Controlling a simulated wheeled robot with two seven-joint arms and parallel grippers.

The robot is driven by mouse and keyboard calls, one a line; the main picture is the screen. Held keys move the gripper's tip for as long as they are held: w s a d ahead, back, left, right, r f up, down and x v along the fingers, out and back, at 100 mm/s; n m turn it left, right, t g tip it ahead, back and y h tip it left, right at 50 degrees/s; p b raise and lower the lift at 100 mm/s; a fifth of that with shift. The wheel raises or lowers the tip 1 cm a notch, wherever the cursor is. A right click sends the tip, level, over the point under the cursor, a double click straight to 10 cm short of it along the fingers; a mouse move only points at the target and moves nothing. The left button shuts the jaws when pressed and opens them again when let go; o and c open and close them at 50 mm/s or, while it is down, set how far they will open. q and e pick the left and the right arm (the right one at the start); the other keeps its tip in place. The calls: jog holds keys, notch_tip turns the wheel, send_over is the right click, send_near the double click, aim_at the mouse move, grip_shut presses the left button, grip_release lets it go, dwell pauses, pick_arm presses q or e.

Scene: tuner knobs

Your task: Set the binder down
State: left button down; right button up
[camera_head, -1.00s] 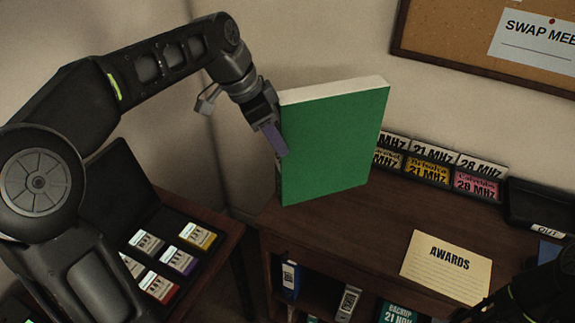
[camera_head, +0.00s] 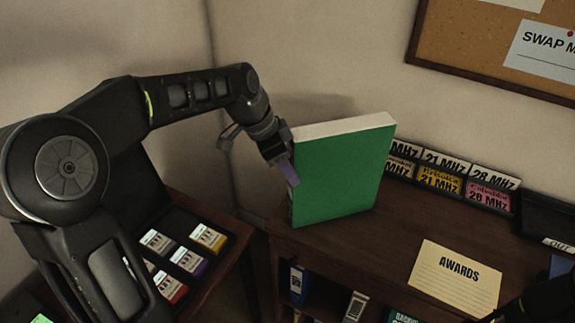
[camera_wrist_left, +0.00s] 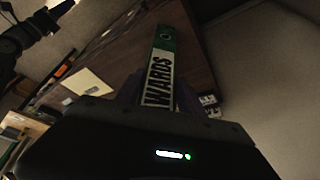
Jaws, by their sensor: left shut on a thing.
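A large green binder (camera_head: 340,172) stands upright at the left part of the brown desk top (camera_head: 400,225), its broad green face toward me in the head view. My left gripper (camera_head: 290,172) is shut on the binder's left edge. In the left wrist view the binder's spine (camera_wrist_left: 159,75) reads "AWARDS" between the fingers. The binder's lower edge looks at or very near the desk top; I cannot tell whether it touches. My right gripper is not in view; only a dark part of my right arm shows at the lower right.
A cream "AWARDS" card (camera_head: 455,277) lies on the desk. Frequency plates (camera_head: 445,178) stand in a rack behind the binder, beside a dark OUT tray (camera_head: 550,220). Binders (camera_head: 298,282) sit on the shelf below. A side table at left holds a case of small cards (camera_head: 187,259).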

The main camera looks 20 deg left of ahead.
pick_arm(q)
jog(key=shift+r, duration=0.1)
jog(key=c, duration=0.7)
grip_release()
jog(key=b+v, duration=0.1)
jog(key=v, duration=1.1)
